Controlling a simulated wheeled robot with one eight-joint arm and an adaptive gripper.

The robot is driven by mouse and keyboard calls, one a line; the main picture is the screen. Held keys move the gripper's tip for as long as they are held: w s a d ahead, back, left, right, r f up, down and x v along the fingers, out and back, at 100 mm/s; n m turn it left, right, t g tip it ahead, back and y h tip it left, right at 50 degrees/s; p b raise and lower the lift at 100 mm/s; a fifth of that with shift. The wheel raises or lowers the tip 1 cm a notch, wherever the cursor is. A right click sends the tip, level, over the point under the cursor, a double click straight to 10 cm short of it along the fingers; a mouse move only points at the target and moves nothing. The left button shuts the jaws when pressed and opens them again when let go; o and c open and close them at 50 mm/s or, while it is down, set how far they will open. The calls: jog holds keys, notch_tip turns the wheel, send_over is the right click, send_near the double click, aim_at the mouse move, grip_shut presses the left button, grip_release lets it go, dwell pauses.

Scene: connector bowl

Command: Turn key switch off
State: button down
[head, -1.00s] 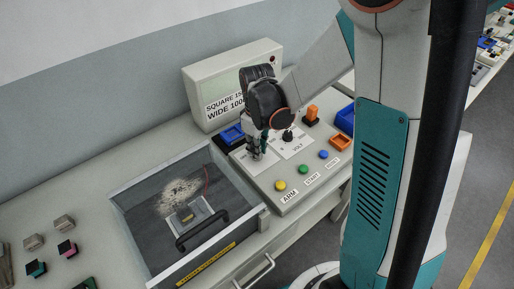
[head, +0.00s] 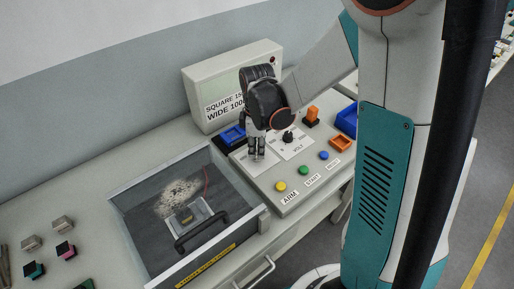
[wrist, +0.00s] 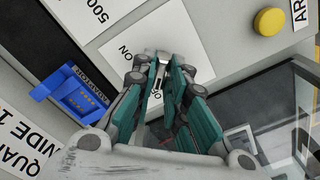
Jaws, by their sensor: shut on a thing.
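My gripper (head: 256,156) points down at the left part of the control panel (head: 290,196), over a white label plate. In the wrist view my gripper (wrist: 165,65) has its teal-padded fingers close together around the small metallic key switch (wrist: 160,80). The fingers are shut on it and hide most of it. The white plate (wrist: 140,35) around it carries the word ON, and part of a second word shows between the fingers. The key's exact angle is hard to tell.
A VOLT knob (head: 288,136) stands right of my gripper. Yellow (head: 281,186), green (head: 303,169) and blue (head: 323,154) buttons line the panel's front. A clear-lidded box with a black handle (head: 202,232) stands left.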

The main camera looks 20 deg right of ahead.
aim_at(257, 152)
jog(key=c, duration=1.6)
grip_release()
notch_tip(257, 152, up, 12)
jog(key=shift+r, duration=0.1)
jog(key=s+r+m+t, duration=0.2)
jog(key=s+m+t, duration=0.1)
jog(key=s+m, duration=0.3)
jog(key=s+r+m+t, duration=0.3)
jog(key=s+m, duration=0.3)
jog(key=s, duration=0.3)
jog(key=shift+r+m+t, duration=0.25)
jog(key=shift+m+t, duration=0.15)
jog(key=shift+t, duration=0.1)
